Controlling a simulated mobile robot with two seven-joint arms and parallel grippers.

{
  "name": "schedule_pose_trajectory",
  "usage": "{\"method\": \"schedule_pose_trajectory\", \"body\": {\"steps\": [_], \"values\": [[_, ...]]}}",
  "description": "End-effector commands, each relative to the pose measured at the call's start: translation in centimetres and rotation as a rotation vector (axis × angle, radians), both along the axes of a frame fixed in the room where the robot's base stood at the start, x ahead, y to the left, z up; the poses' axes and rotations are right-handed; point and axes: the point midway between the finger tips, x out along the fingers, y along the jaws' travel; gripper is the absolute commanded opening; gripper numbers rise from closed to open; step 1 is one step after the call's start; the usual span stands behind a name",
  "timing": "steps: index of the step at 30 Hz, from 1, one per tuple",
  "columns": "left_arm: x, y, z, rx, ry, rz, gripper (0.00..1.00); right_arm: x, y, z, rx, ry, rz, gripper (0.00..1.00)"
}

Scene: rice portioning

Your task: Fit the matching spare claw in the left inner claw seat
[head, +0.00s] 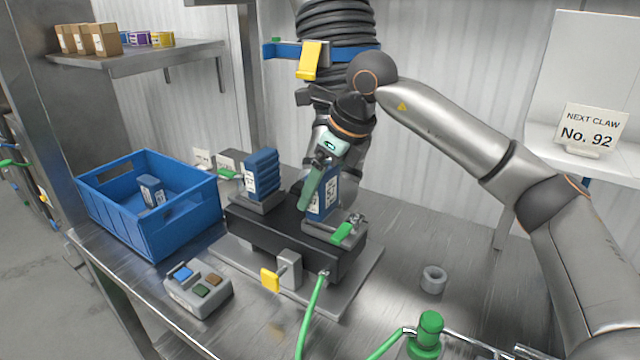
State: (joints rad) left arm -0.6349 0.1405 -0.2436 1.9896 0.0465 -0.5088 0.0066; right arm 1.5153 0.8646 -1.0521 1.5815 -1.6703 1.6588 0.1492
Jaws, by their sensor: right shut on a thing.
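My right gripper (318,190) is shut on a blue claw (322,208) with a white label. The claw is upright over the right-hand seat (325,232) of the dark block (270,230); I cannot tell whether it is fully seated. A ribbed blue claw (262,172) stands on the block's left-hand side. A green lever (345,234) is beside the right-hand seat, and another (228,174) is near the left claw. Another blue-grey claw (152,190) lies in the blue bin (165,235). The claw labels are too small to read. My left gripper is out of view.
A sign (590,130) reads "NEXT CLAW No. 92". A button box (197,290), a yellow-tabbed bracket (280,275) and a grey ring (433,280) are on the metal table. A green hose (312,315) runs to the block. A thick black hose (335,25) hangs behind.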

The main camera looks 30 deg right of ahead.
Motion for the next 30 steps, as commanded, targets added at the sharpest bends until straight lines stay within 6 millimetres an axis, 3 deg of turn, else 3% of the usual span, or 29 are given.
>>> {"method": "schedule_pose_trajectory", "body": {"steps": [28,29,30], "values": [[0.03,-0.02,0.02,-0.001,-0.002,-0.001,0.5,0.03,-0.01,-0.26,0.001,-0.004,0.0,0.0],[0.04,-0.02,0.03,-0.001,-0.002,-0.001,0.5,0.03,-0.01,-0.26,0.001,-0.004,0.0,0.9],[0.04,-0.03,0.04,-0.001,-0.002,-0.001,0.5,0.03,-0.01,-0.26,0.001,-0.004,0.0,0.94]]}}
